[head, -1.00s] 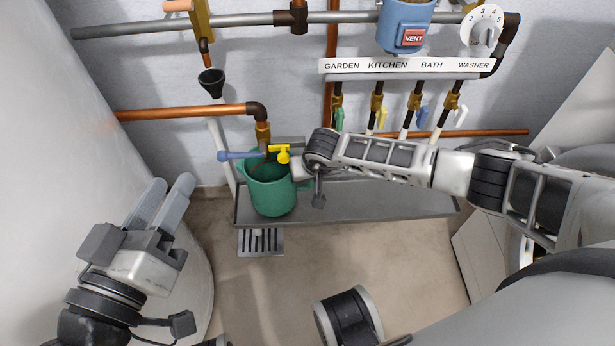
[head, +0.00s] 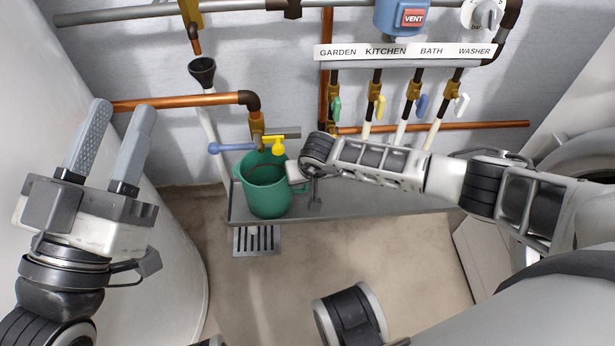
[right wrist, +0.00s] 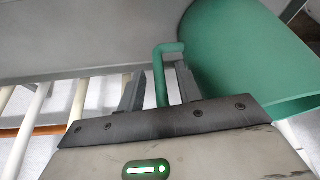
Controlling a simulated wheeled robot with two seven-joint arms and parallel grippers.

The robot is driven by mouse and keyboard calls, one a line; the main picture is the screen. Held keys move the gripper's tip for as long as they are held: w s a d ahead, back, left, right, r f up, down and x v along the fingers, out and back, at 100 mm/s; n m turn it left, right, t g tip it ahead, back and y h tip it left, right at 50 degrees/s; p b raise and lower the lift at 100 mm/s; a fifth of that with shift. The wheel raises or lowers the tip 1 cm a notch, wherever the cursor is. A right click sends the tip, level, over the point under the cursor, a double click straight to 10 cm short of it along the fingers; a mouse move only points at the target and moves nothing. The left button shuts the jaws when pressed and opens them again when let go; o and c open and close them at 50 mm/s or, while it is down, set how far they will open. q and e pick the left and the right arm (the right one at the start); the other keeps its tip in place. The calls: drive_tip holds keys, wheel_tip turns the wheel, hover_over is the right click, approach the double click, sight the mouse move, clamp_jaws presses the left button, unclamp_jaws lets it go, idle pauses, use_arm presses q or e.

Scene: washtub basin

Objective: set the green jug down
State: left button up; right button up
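The green jug (head: 266,196) stands upright, as far as I can tell on the grey tray (head: 350,204), below the brass tap (head: 257,128). My right gripper (head: 296,173) is at the jug's right side, partly hidden by its own wrist. In the right wrist view the jug (right wrist: 240,60) is at the upper right, and its handle (right wrist: 162,72) lies between the fingers of my right gripper (right wrist: 158,88). Gaps show on both sides of the handle, so the fingers look open around it. My left gripper (head: 110,140) is open and empty, at the left, away from the jug.
A floor drain (head: 256,240) lies in front of the tray. Labelled pipes with coloured valves stand behind. A large white rounded body fills the left side.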

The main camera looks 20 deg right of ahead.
drive_tip(key=shift+r, duration=0.1)
